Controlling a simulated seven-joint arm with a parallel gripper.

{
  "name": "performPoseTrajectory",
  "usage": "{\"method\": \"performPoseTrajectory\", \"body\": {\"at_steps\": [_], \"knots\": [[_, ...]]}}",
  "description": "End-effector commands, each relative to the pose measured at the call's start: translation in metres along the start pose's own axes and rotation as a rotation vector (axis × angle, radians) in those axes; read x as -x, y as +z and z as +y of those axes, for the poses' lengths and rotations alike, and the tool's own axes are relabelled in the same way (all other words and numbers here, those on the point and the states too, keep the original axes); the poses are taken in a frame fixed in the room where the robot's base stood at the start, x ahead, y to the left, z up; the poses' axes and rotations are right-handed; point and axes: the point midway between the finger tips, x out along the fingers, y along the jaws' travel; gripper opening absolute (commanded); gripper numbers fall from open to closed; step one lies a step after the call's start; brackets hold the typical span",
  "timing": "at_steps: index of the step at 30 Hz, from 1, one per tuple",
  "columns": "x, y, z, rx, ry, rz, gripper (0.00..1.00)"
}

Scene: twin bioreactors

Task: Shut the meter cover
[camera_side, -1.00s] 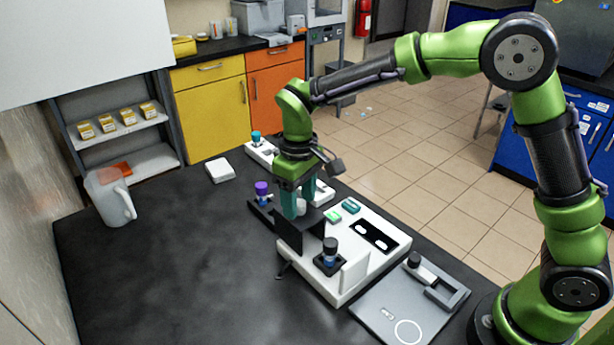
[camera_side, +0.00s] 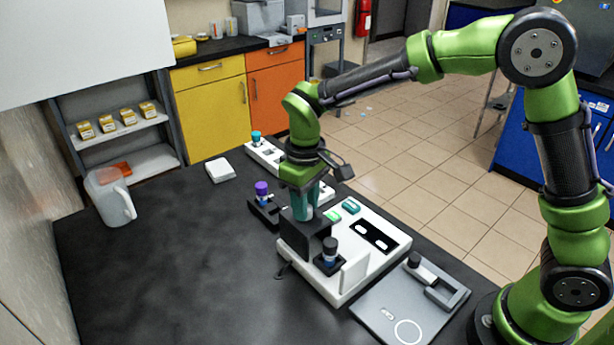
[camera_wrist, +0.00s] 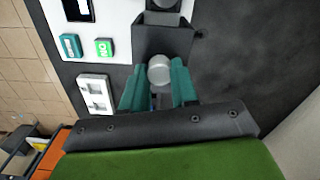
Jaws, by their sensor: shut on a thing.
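My gripper (camera_side: 306,212) points down at the white bench unit (camera_side: 375,262). Its teal fingers, also in the wrist view (camera_wrist: 159,90), are closed on a pale grey round knob (camera_wrist: 159,70). The knob is beside an open-topped black box (camera_wrist: 176,38), whose dark wall (camera_side: 303,240) stands upright on the unit in the side view. Which part of this is the meter cover, I cannot tell for sure. The fingers hide the knob's lower part.
A black-capped vial (camera_side: 330,252) stands in front of the box, and a purple-capped one (camera_side: 262,191) left of it. Green (camera_side: 334,216) and teal (camera_side: 351,206) buttons lie right of the gripper. A grey flat device (camera_side: 410,305) is at front right.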

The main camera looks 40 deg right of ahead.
Motion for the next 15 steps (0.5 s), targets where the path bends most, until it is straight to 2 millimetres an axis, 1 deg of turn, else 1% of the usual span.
{"method": "performPoseTrajectory", "body": {"at_steps": [1, 3, 6, 9, 12, 15], "knots": [[0.002, 0.012, -0.003, 0.002, -0.001, 0.0, 0.0], [0.002, 0.028, -0.008, 0.002, -0.001, 0.0, 0.0], [0.002, 0.051, -0.014, 0.002, 0.0, 0.002, 0.0], [0.002, 0.07, -0.019, 0.002, 0.0, 0.002, 0.0], [0.001, 0.082, -0.022, 0.002, 0.0, 0.002, 0.0], [0.001, 0.087, -0.024, 0.0, -0.001, 0.002, 0.0]]}}
